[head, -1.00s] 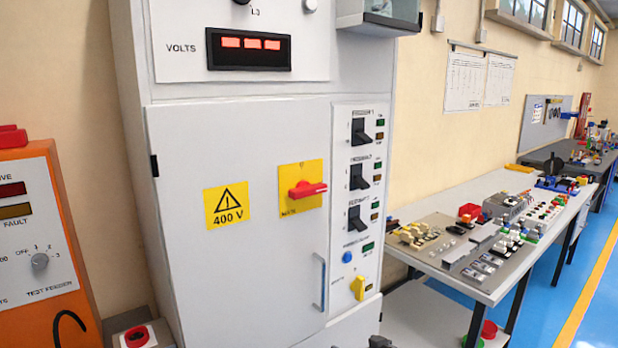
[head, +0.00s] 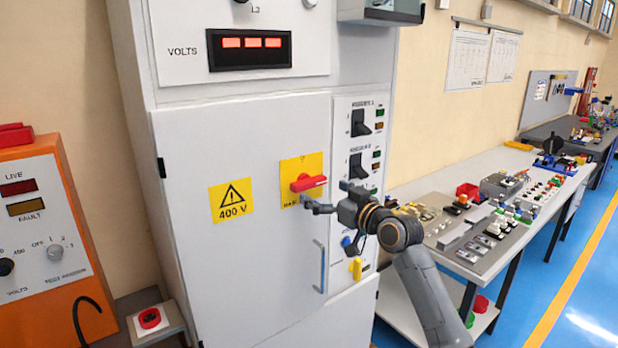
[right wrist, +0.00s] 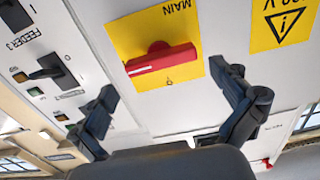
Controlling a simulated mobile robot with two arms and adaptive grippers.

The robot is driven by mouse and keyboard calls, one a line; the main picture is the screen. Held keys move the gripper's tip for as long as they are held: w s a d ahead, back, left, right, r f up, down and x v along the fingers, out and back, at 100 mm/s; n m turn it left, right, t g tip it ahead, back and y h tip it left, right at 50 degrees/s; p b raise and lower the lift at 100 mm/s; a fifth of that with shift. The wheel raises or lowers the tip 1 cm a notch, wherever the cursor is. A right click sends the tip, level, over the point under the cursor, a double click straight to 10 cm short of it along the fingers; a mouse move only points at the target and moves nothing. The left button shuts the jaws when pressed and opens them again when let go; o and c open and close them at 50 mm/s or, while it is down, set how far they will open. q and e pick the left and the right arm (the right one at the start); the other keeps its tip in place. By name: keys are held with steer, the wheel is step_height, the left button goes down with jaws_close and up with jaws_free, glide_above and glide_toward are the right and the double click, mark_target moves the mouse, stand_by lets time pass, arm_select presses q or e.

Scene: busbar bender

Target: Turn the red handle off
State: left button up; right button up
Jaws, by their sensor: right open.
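The red handle (head: 308,184) sits on a yellow plate (head: 290,168) on the grey cabinet door. It lies roughly horizontal, its right end tilted slightly up. My right gripper (head: 328,198) is in front of the door, just below and right of the handle. In the right wrist view the red handle (right wrist: 162,60) lies between the two spread fingers of my right gripper (right wrist: 168,86) but beyond their tips, with no visible contact. Nothing is between the fingers. My left gripper is out of view.
Black feeder switches (head: 360,123) stand in a column right of the door, with a yellow knob (head: 356,268) below. A door pull (head: 320,266) is under my right gripper. An orange test unit (head: 45,240) stands left; a cluttered workbench (head: 410,185) stands right.

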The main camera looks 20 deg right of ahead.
mark_target(312, 184)
steer(key=p+x, duration=0.1)
steer(key=x, duration=0.3)
steer(key=shift+r, duration=0.1)
steer(key=shift+x, duration=1)
steer(key=shift+c, duration=0.2)
